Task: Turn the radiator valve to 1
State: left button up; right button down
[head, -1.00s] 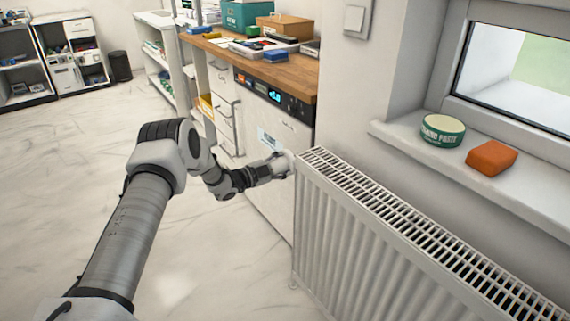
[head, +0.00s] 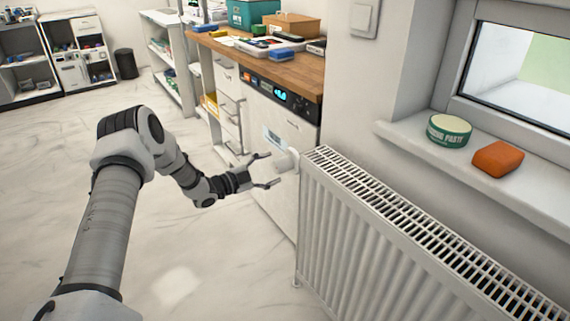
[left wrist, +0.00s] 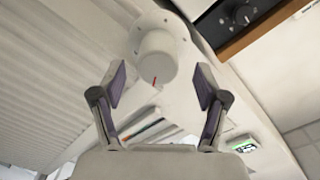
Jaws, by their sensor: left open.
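The white radiator (head: 350,235) stands below the window sill at the right in the head view. My right gripper is not in view.
A wooden counter (head: 300,72) with white drawers and an appliance stands behind the valve. A green tin (head: 449,131) and an orange block (head: 497,159) lie on the window sill (head: 545,200). The floor at the left is clear.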

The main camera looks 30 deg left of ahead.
pick_arm(q)
jog(key=v, duration=0.4)
jog(key=shift+s, duration=0.2)
jog(key=s+d+f+n+g+y, duration=0.1)
jog(key=s+d+f+n+g, duration=0.15)
jog(key=d+f+n, duration=0.5)
jog(key=s+d+f+n+g+y, duration=0.4)
jog(key=s+d+f+g, duration=0.5)
jog(key=s+d+f, duration=0.65)
jog(key=s+r+n+g+y+p, duration=0.15)
jog(key=s+n+g, duration=0.3)
jog(key=s, duration=1.55)
notch_tip(320, 180, up, 15)
jog(key=m+p, duration=0.1)
jog(key=p, duration=1.3)
jog(key=shift+w+d+p, duration=0.25)
jog(key=shift+d+p, duration=0.05)
